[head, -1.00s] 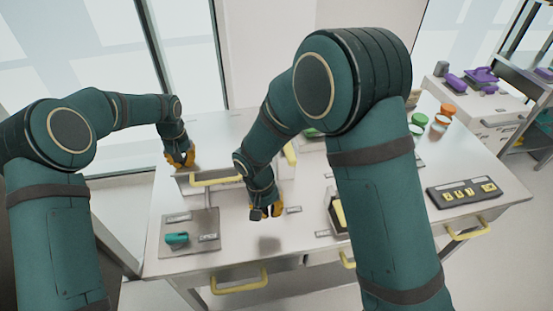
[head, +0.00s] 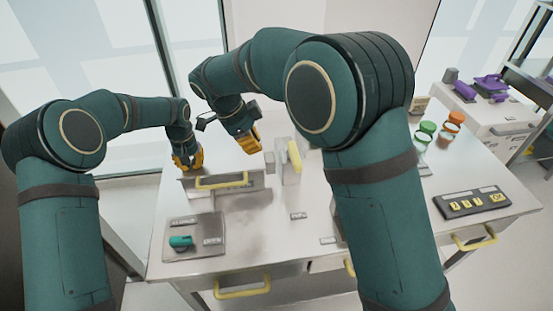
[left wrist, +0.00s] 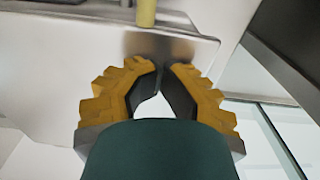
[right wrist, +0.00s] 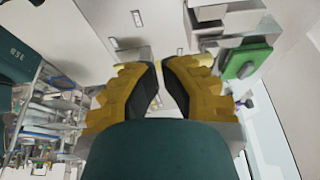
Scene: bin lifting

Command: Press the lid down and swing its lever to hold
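A grey box with a yellow front handle (head: 222,182) stands at the table's left. A small teal lever (head: 181,242) sits on a grey labelled plate (head: 205,228) in front of it. I cannot tell which part is the lid. My left gripper (head: 188,162) is over the box's back left corner; its fingertips nearly meet in the left wrist view (left wrist: 160,70), with nothing seen between them. My right gripper (head: 250,145) is raised above the box's back right side, left of an upright grey fixture with a yellow handle (head: 294,156). Its fingertips nearly meet, empty, in the right wrist view (right wrist: 160,66).
Green-lidded (head: 424,130) and orange-lidded (head: 452,125) jars stand at the back right. A dark panel with yellow keys (head: 472,202) lies at the right edge. Yellow drawer handles (head: 242,285) stick out in front.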

